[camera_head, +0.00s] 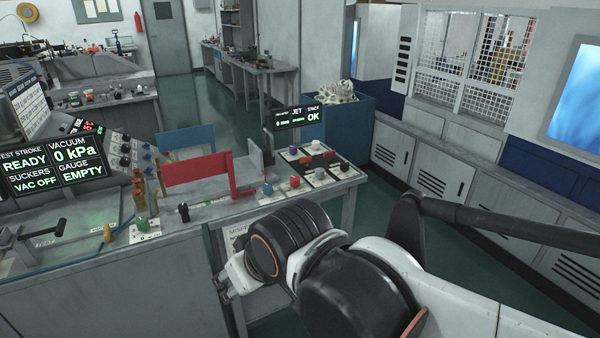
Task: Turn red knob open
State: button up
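Several small coloured knobs stand on white plates at the right end of the workbench (185,222). A red knob (294,182) is there, between a blue knob (267,189) and a white one (319,173). A reddish piece (328,154) lies farther back on a dark plate. The pictures do not show which of these is the task's knob, or whether it is open. My gripper (222,284) is low in front of the bench, left of my black wrist joint, apart from the knobs. Its fingers are small and partly hidden, so I cannot tell their opening.
A red upright panel (195,170) and a blue one (187,140) rise left of the knobs. Status displays (75,160) read READY, 0 kPa and EMPTY. A display (298,116) reads OK.

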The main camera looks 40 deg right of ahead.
aim_at(294, 181)
jog(key=i+l+z, duration=0.35)
jog(key=i+z, duration=0.15)
jog(key=i, duration=0.45)
jog(key=k, duration=0.25)
